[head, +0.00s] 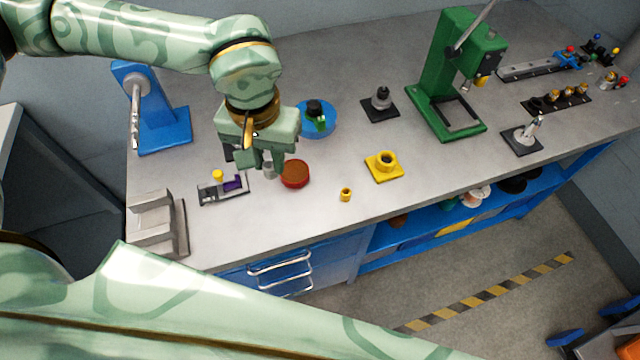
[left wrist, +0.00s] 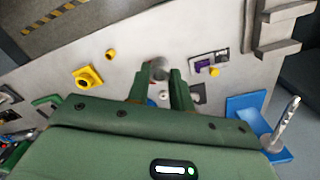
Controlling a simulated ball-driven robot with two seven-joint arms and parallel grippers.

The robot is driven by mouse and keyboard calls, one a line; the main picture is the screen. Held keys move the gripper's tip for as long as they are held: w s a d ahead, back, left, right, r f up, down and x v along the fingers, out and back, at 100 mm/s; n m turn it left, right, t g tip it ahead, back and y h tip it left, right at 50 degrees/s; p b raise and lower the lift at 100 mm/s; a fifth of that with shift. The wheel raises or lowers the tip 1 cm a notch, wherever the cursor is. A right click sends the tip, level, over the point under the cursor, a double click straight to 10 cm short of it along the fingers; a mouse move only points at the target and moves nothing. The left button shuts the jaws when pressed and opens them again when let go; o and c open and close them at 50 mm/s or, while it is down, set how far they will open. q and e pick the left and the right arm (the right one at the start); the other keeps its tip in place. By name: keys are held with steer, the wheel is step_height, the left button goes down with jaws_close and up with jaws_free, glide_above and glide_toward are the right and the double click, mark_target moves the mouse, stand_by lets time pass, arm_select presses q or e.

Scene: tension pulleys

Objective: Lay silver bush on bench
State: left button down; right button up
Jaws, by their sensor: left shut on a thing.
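The silver bush (head: 269,171) is a small grey metal cylinder between the fingertips of my left gripper (head: 265,163). It also shows at the fingertips in the left wrist view (left wrist: 159,69), with one finger on each side. My left gripper is shut on it, low over the bench (head: 330,235). Whether the bush touches the bench top is hard to tell. The fingers and gripper body partly hide it. My right gripper is not in view.
A red-brown round dish (head: 295,175) is just right of the bush. A grey fixture with purple and yellow parts (head: 223,188) is at its left. A yellow bush (head: 345,195) and yellow flanged block (head: 385,166) stand further right. The front bench strip is clear.

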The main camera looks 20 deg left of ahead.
arm_select(q)
steer(key=s+d+f+n, duration=0.6)
steer(key=s+d, duration=0.3)
steer(key=d, duration=0.1)
steer(key=w+a+f, duration=0.1)
steer(key=w+f, duration=0.2)
steer(key=w, duration=0.1)
steer(key=w+a+f, duration=0.1)
steer(key=w+f, duration=0.1)
steer(key=w, duration=0.2)
steer(key=w+a+f+b, duration=0.1)
steer(key=w+f, duration=0.2)
steer(key=w, duration=0.1)
steer(key=shift+w+a+f, duration=0.15)
steer(key=shift+a+f, duration=0.1)
steer(key=shift+f, duration=0.05)
steer(key=shift+w+a+f, duration=0.1)
steer(key=shift+w+f, duration=0.1)
steer(key=shift+f, duration=0.05)
steer(key=shift+w+a+f+b, duration=0.1)
steer(key=shift+f+b, duration=0.05)
steer(key=shift+f, duration=0.75)
steer(key=shift+w+f+b, duration=0.1)
steer(key=shift+f+b, duration=0.05)
steer(key=shift+f, duration=0.7)
steer(key=c, duration=1.2)
jaws_free()
steer(key=shift+f, duration=0.1)
steer(key=shift+c, duration=0.2)
